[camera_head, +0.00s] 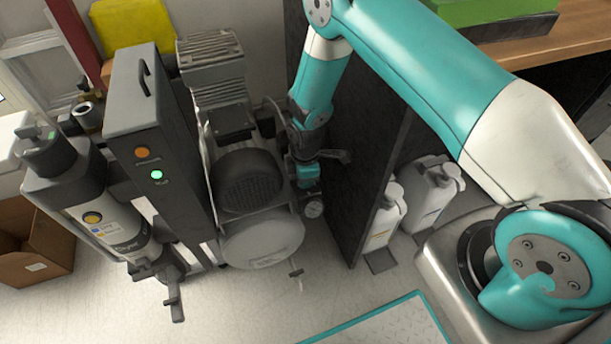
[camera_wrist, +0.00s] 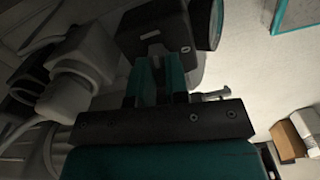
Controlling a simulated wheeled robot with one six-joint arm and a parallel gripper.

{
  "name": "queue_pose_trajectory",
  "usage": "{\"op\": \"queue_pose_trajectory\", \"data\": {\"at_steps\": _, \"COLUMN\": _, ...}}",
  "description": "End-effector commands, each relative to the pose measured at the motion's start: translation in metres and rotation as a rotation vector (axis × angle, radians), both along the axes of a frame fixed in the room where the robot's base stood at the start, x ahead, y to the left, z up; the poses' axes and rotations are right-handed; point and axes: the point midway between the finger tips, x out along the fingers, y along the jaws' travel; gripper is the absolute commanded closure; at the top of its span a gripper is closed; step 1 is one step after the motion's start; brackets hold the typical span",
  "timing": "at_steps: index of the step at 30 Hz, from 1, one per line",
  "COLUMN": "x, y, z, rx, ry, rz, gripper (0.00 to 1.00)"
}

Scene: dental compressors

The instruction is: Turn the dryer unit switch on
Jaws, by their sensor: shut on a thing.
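My gripper (camera_wrist: 163,62) has its two teal fingers against a dark box (camera_wrist: 150,28) in the wrist view. The fingers are closed on a small dark part at the box's near face, which looks like the switch and is mostly hidden between them. In the head view my gripper (camera_head: 309,176) points down between the compressor (camera_head: 262,240) and a dark upright panel (camera_head: 365,165). The box is hard to make out there. A tall grey cabinet (camera_head: 150,100) at left carries an orange light (camera_head: 142,153) and a lit green light (camera_head: 157,174).
A round gauge (camera_head: 313,209) sits just below my gripper. White bottles (camera_head: 388,215) stand right of the panel. A dark canister (camera_head: 70,175) and a cardboard box (camera_head: 35,245) are at left. The floor in front is clear around a teal-edged mat (camera_head: 385,325).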

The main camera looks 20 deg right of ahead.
Motion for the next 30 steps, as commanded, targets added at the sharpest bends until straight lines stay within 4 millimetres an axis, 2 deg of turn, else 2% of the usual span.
{"op": "queue_pose_trajectory", "data": {"at_steps": 12, "x": 0.0003, "y": -0.0002, "z": 0.0007, "rx": 0.0, "ry": 0.0, "rz": 0.167, "gripper": 1.0}}
{"op": "queue_pose_trajectory", "data": {"at_steps": 27, "x": 0.0003, "y": -0.0004, "z": 0.0005, "rx": 0.0, "ry": 0.0, "rz": 0.185, "gripper": 1.0}}
{"op": "queue_pose_trajectory", "data": {"at_steps": 28, "x": 0.0003, "y": -0.0004, "z": 0.0005, "rx": 0.0, "ry": -0.001, "rz": 0.185, "gripper": 0.83}}
{"op": "queue_pose_trajectory", "data": {"at_steps": 30, "x": 0.0004, "y": -0.0003, "z": 0.0005, "rx": 0.0, "ry": -0.001, "rz": 0.185, "gripper": 0.67}}
